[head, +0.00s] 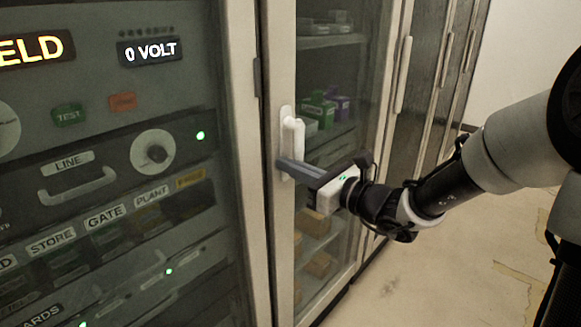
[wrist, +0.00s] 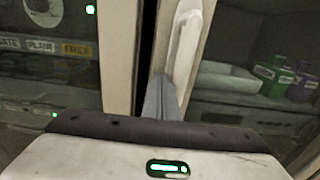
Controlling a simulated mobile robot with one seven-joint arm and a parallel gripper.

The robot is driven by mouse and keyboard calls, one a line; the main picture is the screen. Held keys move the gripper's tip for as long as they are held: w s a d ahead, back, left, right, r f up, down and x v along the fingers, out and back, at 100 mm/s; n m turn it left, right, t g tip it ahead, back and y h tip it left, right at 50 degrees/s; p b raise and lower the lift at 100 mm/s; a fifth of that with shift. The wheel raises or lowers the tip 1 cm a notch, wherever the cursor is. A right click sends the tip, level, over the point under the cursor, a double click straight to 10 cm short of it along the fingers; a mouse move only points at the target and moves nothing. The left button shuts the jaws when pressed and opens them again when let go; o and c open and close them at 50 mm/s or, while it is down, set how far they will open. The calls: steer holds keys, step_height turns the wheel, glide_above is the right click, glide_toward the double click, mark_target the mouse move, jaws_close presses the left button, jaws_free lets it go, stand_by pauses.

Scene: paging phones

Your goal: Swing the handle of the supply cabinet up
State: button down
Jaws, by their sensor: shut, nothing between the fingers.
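The supply cabinet (head: 285,245) has a pale frame and a glass door with shelves behind it. Its white handle (head: 292,135) sits on a white backplate on the door's left stile, and its lever hangs down. The handle also shows in the wrist view (wrist: 184,38), just beyond the fingers. My gripper (head: 282,166) is shut and empty, its grey fingers together at the lower part of the handle. In the wrist view the fingers (wrist: 160,98) overlap the handle's lower end. I cannot tell whether they touch it. The fingers hide part of the backplate's bottom.
A rack of control panels (head: 110,160) with lit signs and knobs stands close on the left behind a pale post (head: 245,130). Green and purple boxes (head: 322,108) sit on a shelf behind the glass. More cabinets (head: 430,90) line the right. Open floor (head: 420,285) lies at lower right.

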steer(key=shift+w+d, duration=0.1)
steer(key=shift+w+d, duration=0.15)
steer(key=shift+w, duration=0.05)
steer(key=shift+w+r, duration=0.1)
steer(key=shift+w+d+p, duration=0.4)
steer(key=shift+w+d, duration=0.15)
steer(key=shift+w, duration=0.05)
